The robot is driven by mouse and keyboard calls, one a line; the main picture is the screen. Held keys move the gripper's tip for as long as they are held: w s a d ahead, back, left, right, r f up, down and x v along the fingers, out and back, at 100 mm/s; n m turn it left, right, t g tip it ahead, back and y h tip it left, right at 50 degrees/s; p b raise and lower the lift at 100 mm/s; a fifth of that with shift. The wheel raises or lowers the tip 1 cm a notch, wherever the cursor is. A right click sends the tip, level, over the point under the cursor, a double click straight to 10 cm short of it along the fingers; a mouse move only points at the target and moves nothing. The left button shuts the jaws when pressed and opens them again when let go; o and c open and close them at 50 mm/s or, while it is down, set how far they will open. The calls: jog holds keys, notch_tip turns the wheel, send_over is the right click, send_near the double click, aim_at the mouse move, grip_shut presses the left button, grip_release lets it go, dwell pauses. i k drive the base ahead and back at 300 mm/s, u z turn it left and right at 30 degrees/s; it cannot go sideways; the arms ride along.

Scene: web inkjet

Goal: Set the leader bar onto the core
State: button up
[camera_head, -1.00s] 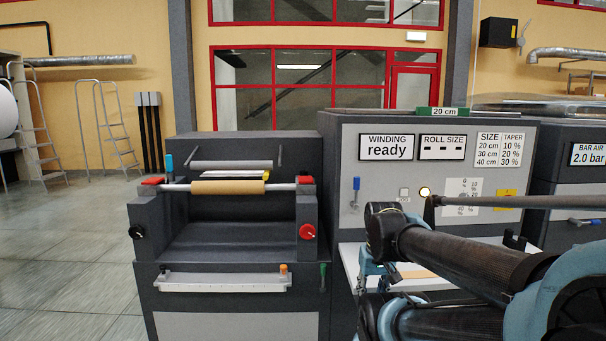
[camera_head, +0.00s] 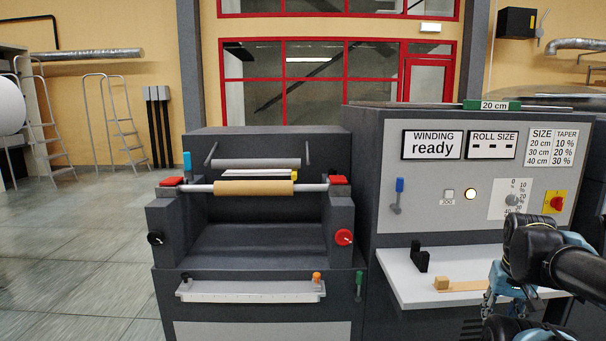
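The tan core (camera_head: 254,188) sits on a light shaft held level across the winder between two red-topped side supports. A flat tan strip with a small block at its left end lies on the white shelf to the right; it looks like the leader bar (camera_head: 462,286), but I cannot be sure. Its right end runs behind my gripper. My gripper (camera_head: 492,304), with pale blue finger links, is at the lower right by the shelf, well right of the core. My dark arm partly hides it, and its fingertips are not clear.
The white shelf (camera_head: 405,278) juts out below the control panel and bears a black bracket (camera_head: 419,261). A pale rail (camera_head: 250,291) with an orange knob runs along the winder's front. The panel display (camera_head: 432,146) reads "WINDING ready". The floor at left is open.

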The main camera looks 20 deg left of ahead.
aim_at(293, 172)
jog(key=k, duration=1.2)
jog(key=u, duration=0.35)
jog(key=i, duration=0.85)
jog(key=u, duration=0.05)
